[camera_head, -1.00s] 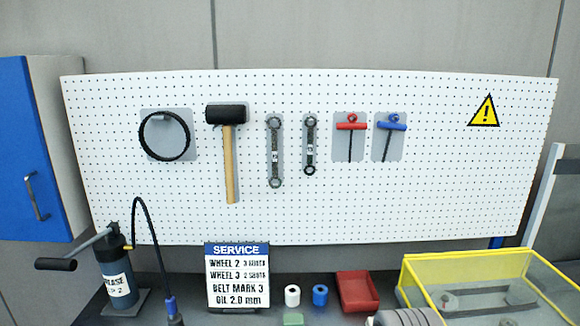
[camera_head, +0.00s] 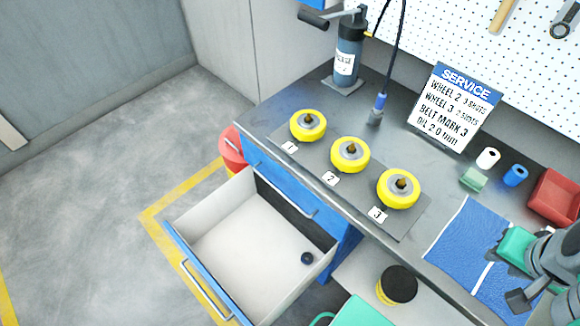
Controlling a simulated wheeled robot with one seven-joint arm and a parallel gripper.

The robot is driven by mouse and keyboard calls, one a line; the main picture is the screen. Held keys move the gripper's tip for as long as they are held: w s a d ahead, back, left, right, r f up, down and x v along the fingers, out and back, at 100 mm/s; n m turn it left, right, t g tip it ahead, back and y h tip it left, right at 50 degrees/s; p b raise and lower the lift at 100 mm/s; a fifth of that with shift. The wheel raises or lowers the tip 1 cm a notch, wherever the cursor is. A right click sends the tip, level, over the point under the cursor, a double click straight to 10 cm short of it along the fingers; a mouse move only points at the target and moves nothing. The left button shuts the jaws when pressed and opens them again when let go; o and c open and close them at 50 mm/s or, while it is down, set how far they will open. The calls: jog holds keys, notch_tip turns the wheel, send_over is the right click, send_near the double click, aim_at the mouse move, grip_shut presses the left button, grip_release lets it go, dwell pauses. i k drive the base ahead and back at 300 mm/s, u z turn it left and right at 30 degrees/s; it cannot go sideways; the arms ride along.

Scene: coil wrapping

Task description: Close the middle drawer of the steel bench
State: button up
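The open drawer (camera_head: 185,228) of the steel bench (camera_head: 395,232) is pulled far out at the lower left. It has a blue front with a bar handle (camera_head: 207,291) and a pale interior. A small dark round part (camera_head: 307,258) lies inside it. A blue drawer front with its own handle (camera_head: 285,190) sits above it and looks closed. Anything below the open drawer is hidden. My gripper (camera_head: 512,283) is at the lower right, over the blue mat on the bench top, well away from the drawer. Its dark fingertips look apart, with mat visible between them.
Three yellow wheels (camera_head: 350,155) stand on a plate along the bench edge. A grease pump (camera_head: 347,60), service sign (camera_head: 455,105) and red tray (camera_head: 553,198) are behind. A black-lidded jar (camera_head: 397,284) stands below the bench top. A red bin (camera_head: 232,148) is beyond the drawer. Floor at left is clear.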

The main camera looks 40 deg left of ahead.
aim_at(252, 251)
jog(key=u, duration=0.9)
jog(key=k, duration=1.2)
jog(key=u, duration=0.85)
jog(key=i, duration=0.9)
jog(key=u, duration=1.05)
jog(key=k, duration=0.3)
jog(key=u, duration=1.6)
jog(key=i, duration=0.5)
jog(key=z, duration=0.05)
